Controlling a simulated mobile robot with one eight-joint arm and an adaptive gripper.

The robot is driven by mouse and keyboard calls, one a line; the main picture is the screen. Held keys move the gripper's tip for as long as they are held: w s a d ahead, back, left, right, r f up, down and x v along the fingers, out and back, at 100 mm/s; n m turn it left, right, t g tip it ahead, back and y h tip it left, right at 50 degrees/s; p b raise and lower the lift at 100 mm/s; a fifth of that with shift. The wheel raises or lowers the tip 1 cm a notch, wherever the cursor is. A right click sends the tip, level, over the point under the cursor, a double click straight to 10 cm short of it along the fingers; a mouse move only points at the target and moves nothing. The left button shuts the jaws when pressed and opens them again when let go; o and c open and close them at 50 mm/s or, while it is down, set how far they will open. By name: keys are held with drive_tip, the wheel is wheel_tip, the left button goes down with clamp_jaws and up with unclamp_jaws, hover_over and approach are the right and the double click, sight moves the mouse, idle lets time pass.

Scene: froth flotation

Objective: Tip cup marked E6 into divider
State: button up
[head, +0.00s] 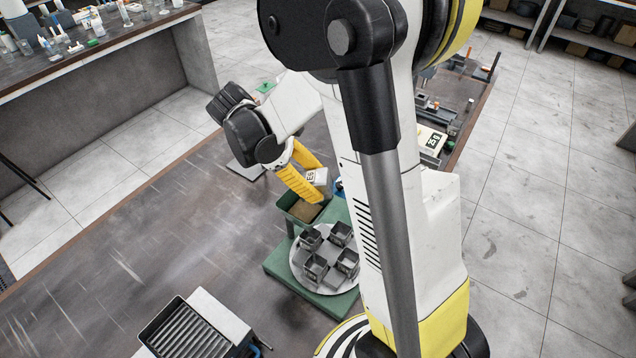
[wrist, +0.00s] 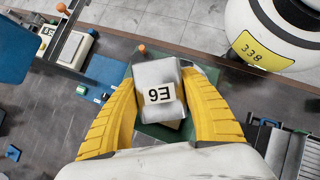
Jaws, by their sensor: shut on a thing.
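The cup marked E6 (head: 317,177) is pale grey with a white label. My gripper (head: 314,182) has its yellow fingers shut on it. In the wrist view the cup (wrist: 157,74) sits between both fingers, its label facing the camera and reading upside down. The divider is a green stand with a green hopper (head: 289,218) above a round plate (head: 331,273) carrying several dark square cups (head: 316,267). The held cup is at the hopper's far side, above it. A brown surface shows inside the hopper. The cup's mouth and exact tilt are hidden.
A dark ridged tray in a pale block (head: 188,334) stands at the front left of the dark table (head: 120,235). Several devices (head: 434,140) stand on the right behind my arm. The table's left middle is clear. A bench with bottles (head: 80,40) is far left.

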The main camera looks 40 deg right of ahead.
sight(319, 175)
drive_tip(key=shift+r, duration=0.1)
idle(0.3)
drive_tip(key=shift+r+p, duration=1.05)
drive_tip(key=shift+r, duration=0.6)
